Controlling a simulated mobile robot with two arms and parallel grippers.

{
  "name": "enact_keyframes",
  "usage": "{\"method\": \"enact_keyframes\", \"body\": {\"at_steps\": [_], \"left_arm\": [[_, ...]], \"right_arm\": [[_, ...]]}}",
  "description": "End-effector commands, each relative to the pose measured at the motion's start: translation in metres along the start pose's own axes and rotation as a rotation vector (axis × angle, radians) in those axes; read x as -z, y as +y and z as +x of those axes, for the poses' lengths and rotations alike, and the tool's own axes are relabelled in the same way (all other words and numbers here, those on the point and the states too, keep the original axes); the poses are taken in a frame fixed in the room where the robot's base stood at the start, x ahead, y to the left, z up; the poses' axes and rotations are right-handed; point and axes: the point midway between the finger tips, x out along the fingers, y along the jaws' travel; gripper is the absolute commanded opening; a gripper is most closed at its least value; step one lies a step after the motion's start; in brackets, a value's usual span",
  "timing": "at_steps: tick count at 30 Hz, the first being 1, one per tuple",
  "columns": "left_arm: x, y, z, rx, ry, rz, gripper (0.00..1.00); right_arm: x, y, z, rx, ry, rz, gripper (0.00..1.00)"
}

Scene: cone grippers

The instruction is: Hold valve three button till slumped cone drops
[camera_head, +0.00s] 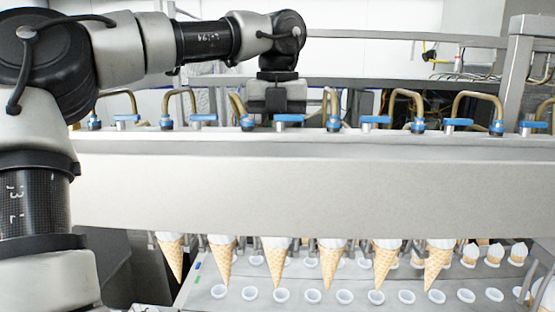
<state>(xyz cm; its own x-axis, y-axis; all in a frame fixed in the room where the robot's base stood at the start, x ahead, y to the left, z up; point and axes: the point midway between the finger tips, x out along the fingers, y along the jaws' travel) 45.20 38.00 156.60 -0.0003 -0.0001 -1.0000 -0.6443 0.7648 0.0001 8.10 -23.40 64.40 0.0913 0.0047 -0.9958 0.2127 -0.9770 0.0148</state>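A row of waffle cones with white tops hangs point down under the front of the steel beam (300,185); the third from the left is the cone (276,262). I cannot tell which one is slumped. Blue-handled valves line the beam's top edge; the third from the left is the valve (289,118). My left gripper (277,105) points down just behind that valve. Its fingertips are partly hidden by the beam and fittings, so its opening and any contact are unclear. No separate button is discernible. My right gripper is out of view.
A metal tray (235,299) with rows of round white cups lies below the cones. Several small topped cones (495,253) stand at the right. Brass-coloured hoses (478,98) curve above the beam. A steel post (516,75) stands at the right.

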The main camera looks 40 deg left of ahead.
Motion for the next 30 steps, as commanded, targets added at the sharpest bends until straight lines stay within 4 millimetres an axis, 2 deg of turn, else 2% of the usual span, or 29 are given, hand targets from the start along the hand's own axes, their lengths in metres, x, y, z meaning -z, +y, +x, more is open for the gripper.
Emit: {"method": "enact_keyframes", "body": {"at_steps": [30], "left_arm": [[0.0001, 0.0000, 0.0099, 0.000, 0.000, 0.000, 0.00]], "right_arm": [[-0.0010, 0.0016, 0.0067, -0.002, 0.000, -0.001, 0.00]]}}
